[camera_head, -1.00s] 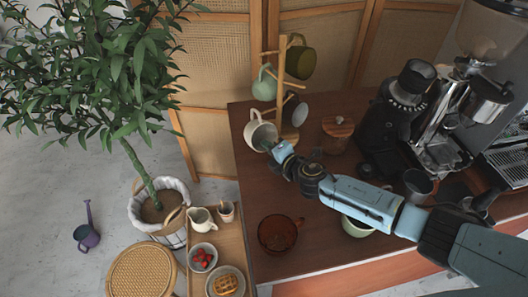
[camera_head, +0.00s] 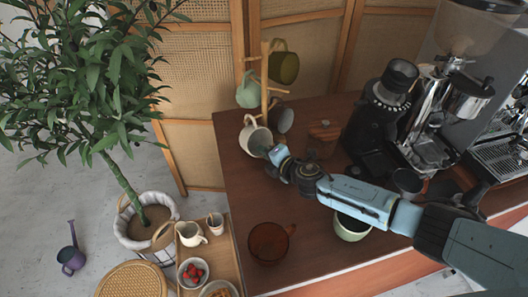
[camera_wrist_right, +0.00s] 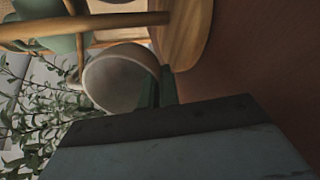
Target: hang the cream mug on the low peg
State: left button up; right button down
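The cream mug (camera_head: 256,141) is beside the lower left of the wooden mug tree (camera_head: 264,88), off the counter as far as I can tell. Its handle points up and left, and its open mouth faces my gripper. My right gripper (camera_head: 274,152) reaches in from the right, its fingers at the mug's rim. In the right wrist view the green fingers (camera_wrist_right: 156,92) are close together on the edge of the mug (camera_wrist_right: 118,80). A wooden peg (camera_wrist_right: 90,24) crosses above the mug there; I cannot tell whether the handle touches any peg. My left gripper is out of view.
A pale green mug (camera_head: 248,92), an olive mug (camera_head: 284,67) and a grey mug (camera_head: 283,118) hang on the tree. A wooden-lidded jar (camera_head: 323,138), a brown glass cup (camera_head: 268,243) and a green bowl (camera_head: 350,228) stand on the counter. The counter's left edge is close.

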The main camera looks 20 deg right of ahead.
dwell(0.3)
jog(key=c, duration=1.6)
grip_release()
jog(key=shift+o, duration=0.2)
jog(key=shift+s, duration=0.1)
jog(key=shift+f, duration=0.1)
jog(key=v, duration=0.4)
jog(key=p+v, duration=0.1)
jog(key=v, duration=0.8)
jog(key=shift+d+r, duration=0.1)
jog(key=shift+r, duration=0.2)
